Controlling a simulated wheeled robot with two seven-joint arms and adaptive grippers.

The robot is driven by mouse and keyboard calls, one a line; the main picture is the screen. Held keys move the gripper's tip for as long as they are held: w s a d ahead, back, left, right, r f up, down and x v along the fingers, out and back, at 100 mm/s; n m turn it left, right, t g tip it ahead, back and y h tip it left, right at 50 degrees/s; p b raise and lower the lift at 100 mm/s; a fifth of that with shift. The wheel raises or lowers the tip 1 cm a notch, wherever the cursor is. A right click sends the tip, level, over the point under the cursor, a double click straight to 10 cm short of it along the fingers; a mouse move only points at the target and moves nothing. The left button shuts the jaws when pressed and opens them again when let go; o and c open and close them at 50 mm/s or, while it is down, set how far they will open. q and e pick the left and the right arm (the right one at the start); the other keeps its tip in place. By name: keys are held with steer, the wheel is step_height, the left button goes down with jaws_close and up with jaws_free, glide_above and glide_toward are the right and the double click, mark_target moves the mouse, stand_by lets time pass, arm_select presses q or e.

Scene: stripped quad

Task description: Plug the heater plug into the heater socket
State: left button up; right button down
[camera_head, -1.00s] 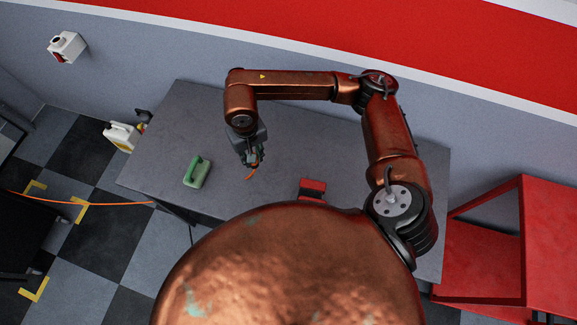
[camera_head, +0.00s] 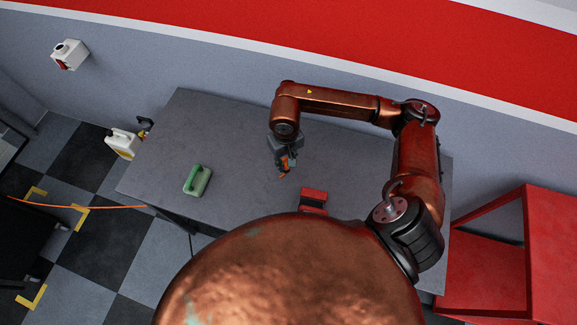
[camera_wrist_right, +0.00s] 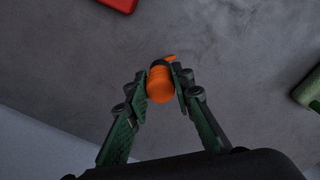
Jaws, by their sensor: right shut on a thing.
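My right gripper (camera_head: 284,168) is above the grey table, left of the red block. In the right wrist view the fingers (camera_wrist_right: 162,80) are shut on an orange, rounded, ribbed piece, which I take to be the heater plug (camera_wrist_right: 160,86). A bit of orange also shows at the fingertips in the head view (camera_head: 283,172). No view clearly shows which thing is the heater socket. A white box with a red part (camera_head: 70,54) is on the wall at upper left, and a red block (camera_head: 313,199) sits on the table. My left gripper is not in view.
A green object with a handle (camera_head: 197,180) is on the grey table (camera_head: 235,125). A white jug (camera_head: 123,143) stands beyond the table's left edge. An orange cable (camera_head: 110,208) runs at left. A red frame or shelf (camera_head: 545,235) is at right.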

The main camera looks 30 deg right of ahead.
steer(key=shift+d+f, duration=0.35)
steer(key=shift+f, duration=1.65)
steer(key=shift+f, duration=0.15)
steer(key=c, duration=1.7)
jaws_free()
